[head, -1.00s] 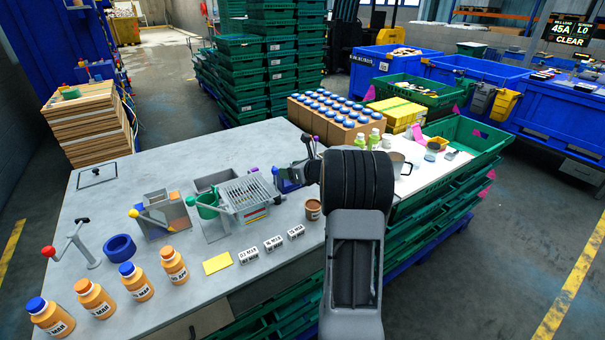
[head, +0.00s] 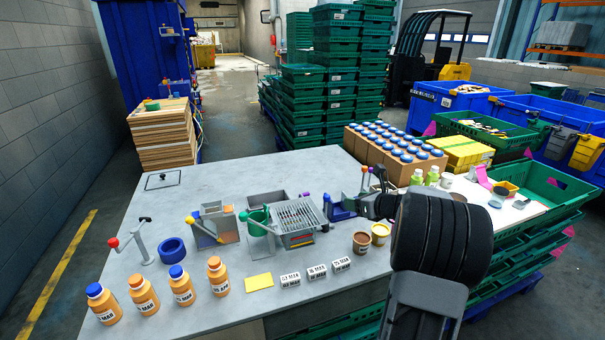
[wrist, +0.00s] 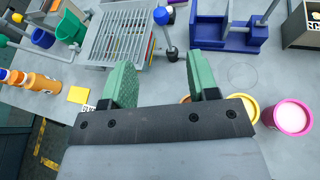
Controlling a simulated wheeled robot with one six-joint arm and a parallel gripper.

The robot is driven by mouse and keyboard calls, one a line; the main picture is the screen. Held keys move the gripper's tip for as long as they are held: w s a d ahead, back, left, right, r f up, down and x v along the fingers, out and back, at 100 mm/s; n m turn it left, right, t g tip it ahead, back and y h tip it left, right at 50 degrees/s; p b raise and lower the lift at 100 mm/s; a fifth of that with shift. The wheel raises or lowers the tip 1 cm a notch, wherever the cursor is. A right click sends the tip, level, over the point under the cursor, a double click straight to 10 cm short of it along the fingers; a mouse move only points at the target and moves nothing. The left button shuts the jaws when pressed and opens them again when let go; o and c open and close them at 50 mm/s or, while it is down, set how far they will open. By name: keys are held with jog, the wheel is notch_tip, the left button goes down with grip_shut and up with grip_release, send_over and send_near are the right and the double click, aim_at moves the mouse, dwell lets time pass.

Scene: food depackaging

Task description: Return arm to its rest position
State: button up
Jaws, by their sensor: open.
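My gripper (wrist: 162,80) shows in the wrist view with two green fingers spread wide and nothing between them. It is above the grey worktop (wrist: 270,75). In the head view my thick black arm link covers the right part of the worktop (head: 225,180), and the fingertips cannot be made out there. A pink-rimmed cup (wrist: 291,116) is just right of the gripper in the wrist view. A yellow-rimmed cup (wrist: 251,108) is partly hidden behind the gripper's mount.
A grated metal box (head: 297,217) and a blue fixture (head: 342,208) stand near my arm. Several orange bottles (head: 218,276) line the front left. Boxed blue-capped jars (head: 370,150) and green crates (head: 548,187) are at the right. The worktop's back left is mostly bare.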

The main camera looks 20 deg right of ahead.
jog(key=s+a+f+n+g+y, duration=0.1)
jog(key=s+a+f+n+g, duration=0.35)
jog(key=n, duration=0.45)
jog(key=s+a+f+n+g, duration=0.1)
jog(key=s+a+n+g, duration=0.2)
jog(key=s+a+n, duration=0.4)
jog(key=s+a+r+n+h, duration=0.2)
jog(key=s+a+n, duration=0.3)
jog(key=a+n, duration=0.2)
jog(key=s+a+r+n+g+h, duration=0.1)
jog(key=s+a+n, duration=0.4)
jog(key=n, duration=0.6)
notch_tip(320, 180, up, 3)
jog(key=a+h, duration=0.1)
jog(key=a, duration=0.1)
jog(key=shift+s+a+f, duration=0.15)
jog(key=shift+s+a, duration=0.15)
jog(key=shift+s, duration=0.1)
jog(key=shift+d, duration=0.1)
